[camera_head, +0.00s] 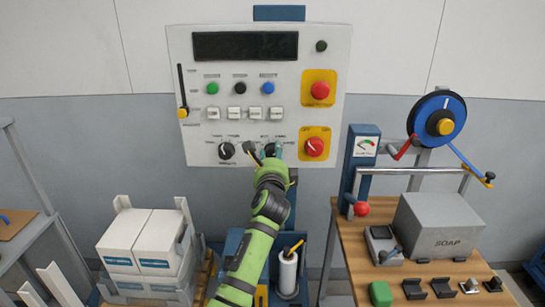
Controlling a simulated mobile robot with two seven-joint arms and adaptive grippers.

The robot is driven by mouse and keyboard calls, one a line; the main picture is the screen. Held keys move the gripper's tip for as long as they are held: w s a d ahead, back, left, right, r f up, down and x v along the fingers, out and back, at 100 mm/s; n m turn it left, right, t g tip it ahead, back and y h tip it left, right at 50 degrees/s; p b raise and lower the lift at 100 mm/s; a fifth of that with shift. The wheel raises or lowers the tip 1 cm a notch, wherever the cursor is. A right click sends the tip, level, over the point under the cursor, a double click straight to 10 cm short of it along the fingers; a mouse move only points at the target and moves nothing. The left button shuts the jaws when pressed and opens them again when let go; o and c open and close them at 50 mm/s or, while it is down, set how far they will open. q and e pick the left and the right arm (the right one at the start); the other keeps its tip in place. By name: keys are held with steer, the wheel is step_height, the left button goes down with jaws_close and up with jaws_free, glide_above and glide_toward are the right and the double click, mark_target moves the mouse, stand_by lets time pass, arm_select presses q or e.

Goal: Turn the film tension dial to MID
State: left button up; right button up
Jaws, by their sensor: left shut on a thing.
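A light grey control panel (210,130) hangs on the wall at the top centre. Its lower row holds a black dial (226,151) at the left. My left gripper (264,154) reaches up to this row from below and is shut on a dial just right of the black one, apparently the film tension dial. The gripper mostly hides that dial. Its pointer and the MID mark cannot be read. My right gripper is not in view.
A red knob on a yellow plate (314,147) sits right of the gripper, and a red button (320,90) above it. A yellow-tipped lever (183,112) is at the panel's left. White boxes (143,241) stand below left; a wooden bench (350,240) with a grey SOAP box (439,226) stands right.

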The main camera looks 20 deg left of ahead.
arm_select(q)
steer(key=n+b, duration=0.1)
steer(key=n, duration=0.2)
steer(key=n+b, duration=0.1)
steer(key=n, duration=0.3)
steer(key=shift+n+b, duration=0.4)
steer(key=n+b, duration=0.1)
steer(key=n, duration=0.3)
steer(key=shift+b, duration=0.3)
steer(key=shift+n+b, duration=0.45)
steer(key=shift+n, duration=1.25)
steer(key=shift+r, duration=0.1)
steer(key=o, duration=1.1)
steer(key=shift+o, duration=0.2)
